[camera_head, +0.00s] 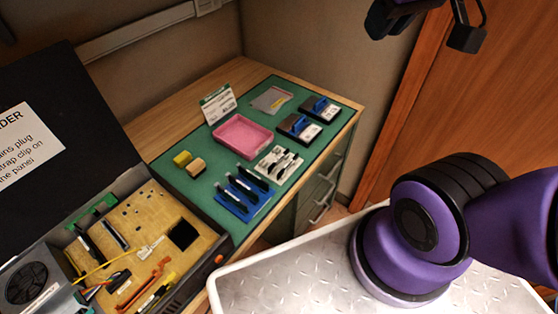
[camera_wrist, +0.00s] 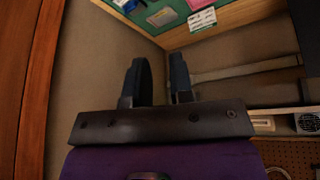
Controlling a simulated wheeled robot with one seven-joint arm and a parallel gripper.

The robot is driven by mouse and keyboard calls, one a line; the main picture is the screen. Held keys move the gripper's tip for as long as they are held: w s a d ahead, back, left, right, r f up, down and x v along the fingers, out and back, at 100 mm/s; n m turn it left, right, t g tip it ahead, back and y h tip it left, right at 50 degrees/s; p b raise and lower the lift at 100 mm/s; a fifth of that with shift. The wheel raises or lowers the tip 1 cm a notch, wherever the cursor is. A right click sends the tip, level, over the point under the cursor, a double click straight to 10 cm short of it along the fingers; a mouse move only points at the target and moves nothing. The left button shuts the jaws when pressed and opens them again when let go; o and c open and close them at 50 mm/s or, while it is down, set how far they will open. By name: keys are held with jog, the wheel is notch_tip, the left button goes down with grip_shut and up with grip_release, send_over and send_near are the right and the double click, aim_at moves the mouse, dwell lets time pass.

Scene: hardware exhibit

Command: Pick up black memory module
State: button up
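I cannot tell which one is the black memory module. Similar dark sticks (camera_head: 115,236) are inside the open computer case at the left. My gripper (camera_head: 428,24) is raised at the top right of the head view, far from the blue tray. In the wrist view its two dark fingers (camera_wrist: 158,82) stand apart with nothing between them.

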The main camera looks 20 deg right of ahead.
jog(key=w+f+n+g+h, duration=0.1)
jog(key=w+f+n+g, duration=0.1)
jog(key=w+f+n, duration=0.65)
jog(key=n+g+y, duration=0.1)
jog(key=n+g, duration=0.2)
jog(key=n, duration=1.2)
send_over(279, 158)
notch_tip(279, 158, down, 29)
jog(key=shift+a+f, duration=0.1)
jog(key=shift+f, duration=5)
grip_shut()
